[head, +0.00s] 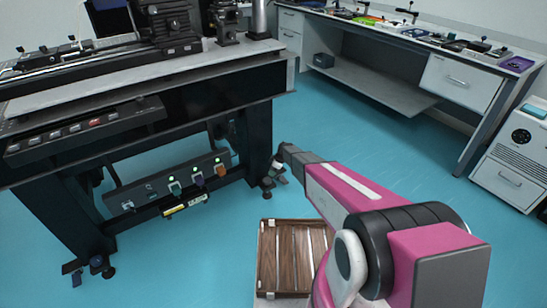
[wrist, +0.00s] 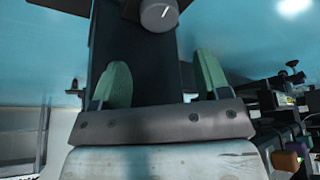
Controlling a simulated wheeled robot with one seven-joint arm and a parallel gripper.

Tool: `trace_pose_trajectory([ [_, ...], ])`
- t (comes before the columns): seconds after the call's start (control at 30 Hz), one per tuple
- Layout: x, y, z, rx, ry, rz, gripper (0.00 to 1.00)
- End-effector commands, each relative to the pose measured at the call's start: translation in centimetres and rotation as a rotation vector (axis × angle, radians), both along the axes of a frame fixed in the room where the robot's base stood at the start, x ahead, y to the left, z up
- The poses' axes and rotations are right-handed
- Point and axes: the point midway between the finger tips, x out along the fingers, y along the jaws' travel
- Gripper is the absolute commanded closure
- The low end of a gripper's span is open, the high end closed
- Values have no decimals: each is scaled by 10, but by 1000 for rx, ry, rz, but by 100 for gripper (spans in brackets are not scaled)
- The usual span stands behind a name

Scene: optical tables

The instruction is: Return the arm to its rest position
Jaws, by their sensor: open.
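My arm shows in the head view as a pink and grey link reaching from the lower right toward the middle. My gripper (head: 284,153) is at its far end, low beside the right leg of the near optical table (head: 150,83). In the wrist view my gripper (wrist: 161,72) has its two green fingers spread apart. Nothing is held between them. A dark upright, seemingly the table leg (wrist: 143,60), shows behind and between the fingers; I cannot tell the gap to it.
A power strip (head: 172,186) with lit switches hangs low under the near table. A slatted wooden tray (head: 262,255) lies below my arm. A workbench (head: 365,92) stands at the back right, and a white cabinet (head: 515,160) at the right edge. Blue floor between them is clear.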

Motion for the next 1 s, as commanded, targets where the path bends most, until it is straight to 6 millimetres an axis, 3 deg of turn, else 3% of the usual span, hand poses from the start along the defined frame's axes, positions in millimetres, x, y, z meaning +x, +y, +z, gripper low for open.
trace_pose_trajectory([
  [0.17,-4,-3,5,-2,5,-11,31],
  [0.27,-21,-14,27,-12,30,-62,31],
  [0.33,-42,-29,53,-25,59,-131,31],
  [0.7,-195,-128,215,-146,250,-715,31],
  [0.9,-280,-172,282,-213,306,-1049,31],
  [1.0,-310,-186,304,-234,319,-1175,31],
])
